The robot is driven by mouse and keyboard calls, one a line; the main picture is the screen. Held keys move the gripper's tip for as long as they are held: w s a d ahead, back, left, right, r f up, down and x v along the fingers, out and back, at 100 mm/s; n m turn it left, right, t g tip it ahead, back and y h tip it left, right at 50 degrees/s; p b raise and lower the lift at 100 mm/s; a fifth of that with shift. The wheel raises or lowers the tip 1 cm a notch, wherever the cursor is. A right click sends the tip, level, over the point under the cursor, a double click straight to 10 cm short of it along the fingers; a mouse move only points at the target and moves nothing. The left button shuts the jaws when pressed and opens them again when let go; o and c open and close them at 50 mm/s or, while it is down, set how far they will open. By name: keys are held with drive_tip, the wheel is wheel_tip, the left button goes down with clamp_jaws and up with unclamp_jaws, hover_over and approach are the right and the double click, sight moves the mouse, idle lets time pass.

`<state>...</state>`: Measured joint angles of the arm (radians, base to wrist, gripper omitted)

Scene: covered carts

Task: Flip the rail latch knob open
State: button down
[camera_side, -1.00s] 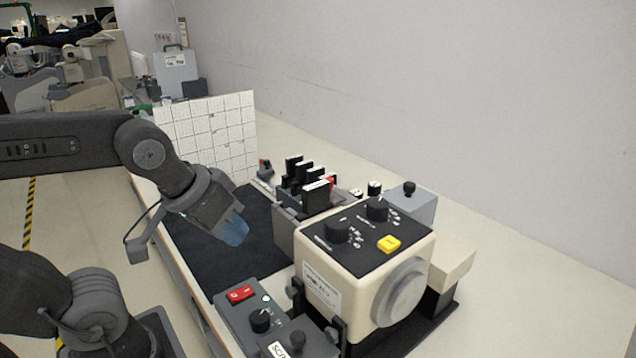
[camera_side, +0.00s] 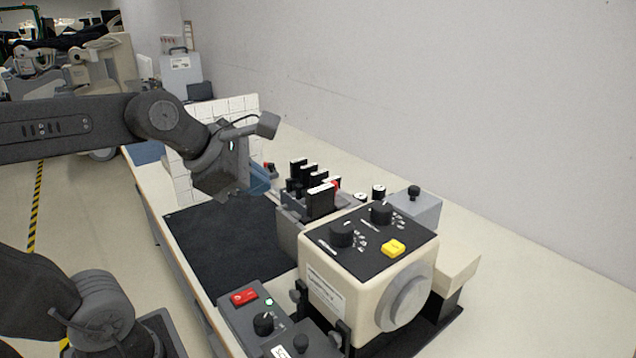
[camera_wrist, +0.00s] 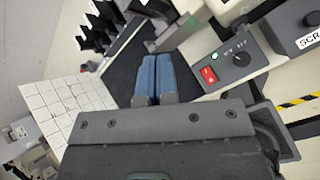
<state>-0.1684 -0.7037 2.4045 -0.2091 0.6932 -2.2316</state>
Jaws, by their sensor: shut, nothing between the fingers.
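My gripper (camera_side: 261,179) is shut and empty, above the far part of the black mat (camera_side: 225,238) and left of the rack of black slides. Its blue fingers lie side by side in the wrist view (camera_wrist: 156,72). Small dark knobs (camera_side: 297,297) sit low at the left side of the cream machine (camera_side: 325,290), apart from my gripper. I cannot tell for sure which part is the rail latch knob, or how it is set.
A grey panel (camera_side: 238,318) with a red switch (camera_side: 244,296) and black dial (camera_side: 263,323) stands in front. The slide rack (camera_side: 290,238) stands behind the machine. A white tiled board (camera_side: 185,180) stands at the back. The black mat is clear.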

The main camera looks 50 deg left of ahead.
drive_tip(key=n, duration=0.2)
drive_tip(key=w+r+n, duration=0.1)
drive_tip(key=n, duration=0.1)
drive_tip(key=a+n, duration=0.1)
drive_tip(key=n, duration=0.2)
drive_tip(key=shift+w+r+t, duration=0.15)
drive_tip(key=shift+r+t, duration=0.2)
drive_tip(key=shift+t, duration=0.05)
approach(333, 182)
drive_tip(key=s+f+x, duration=0.1)
drive_tip(key=x, duration=0.6)
drive_tip(key=shift+f, duration=0.1)
drive_tip(key=shift+w, duration=1.1)
